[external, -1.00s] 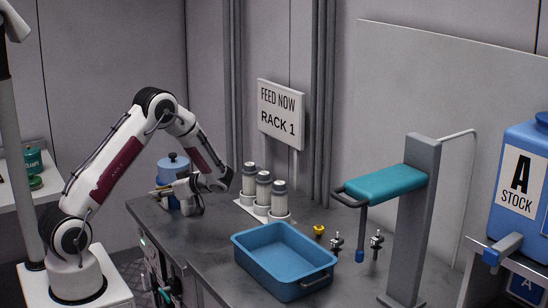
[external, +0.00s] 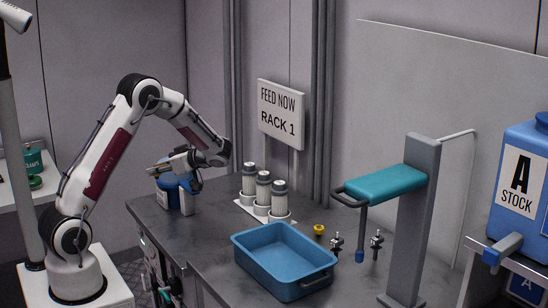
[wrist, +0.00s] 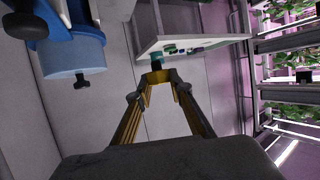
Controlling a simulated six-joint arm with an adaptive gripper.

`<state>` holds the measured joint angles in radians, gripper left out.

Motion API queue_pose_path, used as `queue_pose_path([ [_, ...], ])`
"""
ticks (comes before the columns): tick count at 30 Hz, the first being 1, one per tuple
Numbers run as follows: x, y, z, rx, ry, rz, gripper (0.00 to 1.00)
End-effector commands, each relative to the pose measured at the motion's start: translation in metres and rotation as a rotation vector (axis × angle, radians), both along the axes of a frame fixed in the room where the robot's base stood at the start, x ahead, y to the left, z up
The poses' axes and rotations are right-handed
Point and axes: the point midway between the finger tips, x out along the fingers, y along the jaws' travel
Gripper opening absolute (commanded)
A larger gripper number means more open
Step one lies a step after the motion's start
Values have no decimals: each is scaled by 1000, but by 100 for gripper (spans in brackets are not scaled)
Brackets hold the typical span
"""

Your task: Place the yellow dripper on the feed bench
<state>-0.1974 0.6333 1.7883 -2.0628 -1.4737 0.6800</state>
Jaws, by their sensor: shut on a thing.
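A small yellow piece, which looks like the yellow dripper (external: 319,229), stands on the grey bench (external: 212,236) behind the blue tray's right part. My gripper (external: 152,170) is far to its left, in the air above the bench's left end, by a blue lidded canister (external: 166,190). In the wrist view my gripper (wrist: 158,77) has its brassy fingers closed together at the tips on something small. What it holds is too small and dark to name. The yellow piece is not seen on the bench in the wrist view.
A blue tray (external: 252,263) stands at the bench front. Several capped grey-white cylinders (external: 263,190) stand behind it, under a FEED NOW RACK 1 sign (external: 281,113). Two small metal fittings (external: 376,243) and a teal-topped stand (external: 385,185) are to the right.

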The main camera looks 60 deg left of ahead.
Motion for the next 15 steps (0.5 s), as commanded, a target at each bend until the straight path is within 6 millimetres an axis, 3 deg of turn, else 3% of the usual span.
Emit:
queue_pose_path([
  [5, 0, 0, 28, 1, -3, 0, 12],
  [15, 50, -41, 23, -6, -6, -162, 12],
])
